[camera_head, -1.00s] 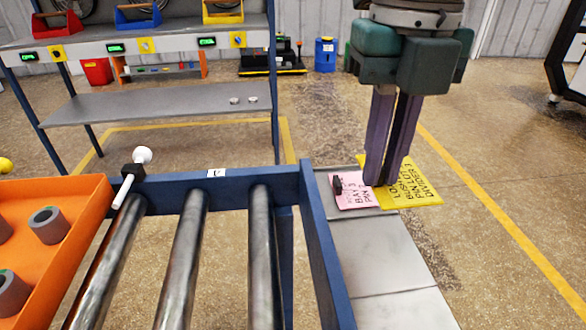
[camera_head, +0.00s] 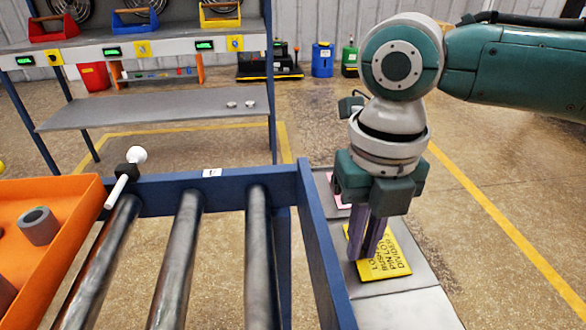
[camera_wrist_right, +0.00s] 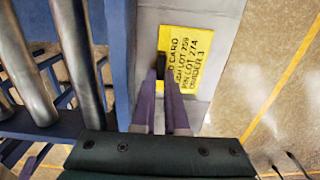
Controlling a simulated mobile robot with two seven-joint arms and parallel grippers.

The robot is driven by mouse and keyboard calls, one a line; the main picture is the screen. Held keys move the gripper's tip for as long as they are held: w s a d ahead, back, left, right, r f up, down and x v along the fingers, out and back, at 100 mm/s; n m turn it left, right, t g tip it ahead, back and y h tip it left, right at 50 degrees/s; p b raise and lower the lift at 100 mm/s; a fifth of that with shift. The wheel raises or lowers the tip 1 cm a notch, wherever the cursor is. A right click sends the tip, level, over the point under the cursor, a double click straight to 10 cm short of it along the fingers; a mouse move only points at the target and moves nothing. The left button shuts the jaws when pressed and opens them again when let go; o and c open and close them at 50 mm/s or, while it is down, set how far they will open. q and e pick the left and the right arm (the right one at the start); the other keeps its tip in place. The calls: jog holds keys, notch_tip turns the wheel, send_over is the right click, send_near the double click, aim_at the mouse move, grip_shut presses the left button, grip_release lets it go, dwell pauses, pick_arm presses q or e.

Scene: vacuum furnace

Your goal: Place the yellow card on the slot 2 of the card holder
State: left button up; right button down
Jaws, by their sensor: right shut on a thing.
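The yellow card (camera_head: 392,260) with black printed text is at the tips of my right gripper (camera_head: 364,252). The fingers are shut on its small black tab, which shows in the right wrist view between the fingertips (camera_wrist_right: 160,72). The yellow card (camera_wrist_right: 188,52) lies flat over the long grey card holder (camera_head: 405,308), over its middle part. I cannot tell whether it touches the surface. A pink card (camera_head: 338,196) is at the far end of the holder, mostly hidden behind my right gripper. My left gripper is not in view.
A blue-framed roller conveyor (camera_head: 322,250) runs close along the holder's left side. An orange tray (camera_head: 75,215) with grey parts sits at the left. A workbench (camera_head: 150,107) stands behind. The near part of the holder is bare.

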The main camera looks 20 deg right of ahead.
jog(key=shift+f, duration=0.1)
jog(key=c, duration=0.9)
grip_release()
jog(key=shift+c, duration=0.2)
jog(key=shift+r, duration=0.5)
notch_tip(320, 180, up, 11)
jog(key=p, duration=0.1)
jog(key=shift+r+p, duration=0.15)
jog(key=shift+p, duration=0.25)
